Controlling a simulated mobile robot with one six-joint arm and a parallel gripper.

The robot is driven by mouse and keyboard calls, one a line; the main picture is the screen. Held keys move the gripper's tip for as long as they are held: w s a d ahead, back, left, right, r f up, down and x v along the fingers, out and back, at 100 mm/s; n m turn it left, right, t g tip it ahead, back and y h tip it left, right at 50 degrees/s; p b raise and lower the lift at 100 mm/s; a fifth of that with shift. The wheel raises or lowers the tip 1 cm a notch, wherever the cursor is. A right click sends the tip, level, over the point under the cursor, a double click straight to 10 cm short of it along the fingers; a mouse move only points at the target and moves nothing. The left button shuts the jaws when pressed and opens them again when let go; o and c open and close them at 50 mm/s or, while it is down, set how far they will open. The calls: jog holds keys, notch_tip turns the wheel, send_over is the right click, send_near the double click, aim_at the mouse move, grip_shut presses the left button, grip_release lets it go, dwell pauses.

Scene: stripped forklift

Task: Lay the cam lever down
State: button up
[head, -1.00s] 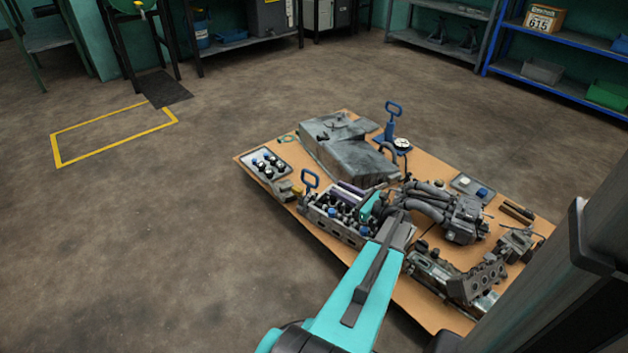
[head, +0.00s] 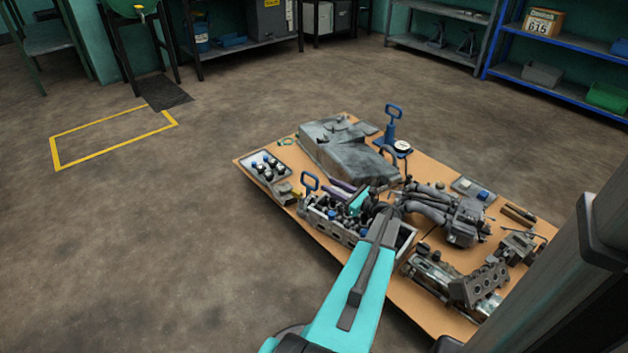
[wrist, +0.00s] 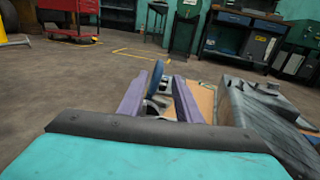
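A blue lever with a loop handle (head: 310,183) stands upright at the left end of the grey engine block (head: 335,228). A second blue loop handle (head: 392,113) stands farther back on a blue base; I cannot tell from looks alone which is the cam lever. My gripper (head: 335,186), with purple fingers, is over the block, just right of the nearer lever. In the wrist view my gripper (wrist: 162,84) is open, and a blue handle (wrist: 156,78) shows edge-on between or just beyond the fingers. Contact cannot be told. My arm hides part of the block.
The parts lie on a tan board (head: 285,215) on the floor. A tray of small round parts (head: 265,166) is left of the block. A large grey casting (head: 350,155) is behind it, and dark hoses and machinery (head: 455,215) are to the right. Floor at left is clear.

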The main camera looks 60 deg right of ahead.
aim_at(314, 177)
jog(key=w, duration=0.3)
jog(key=w+b, duration=0.1)
jog(key=w, duration=0.2)
jog(key=w+d+b, duration=0.1)
jog(key=w, duration=0.1)
jog(key=shift+w, duration=0.4)
jog(key=shift+c, duration=0.4)
grip_shut()
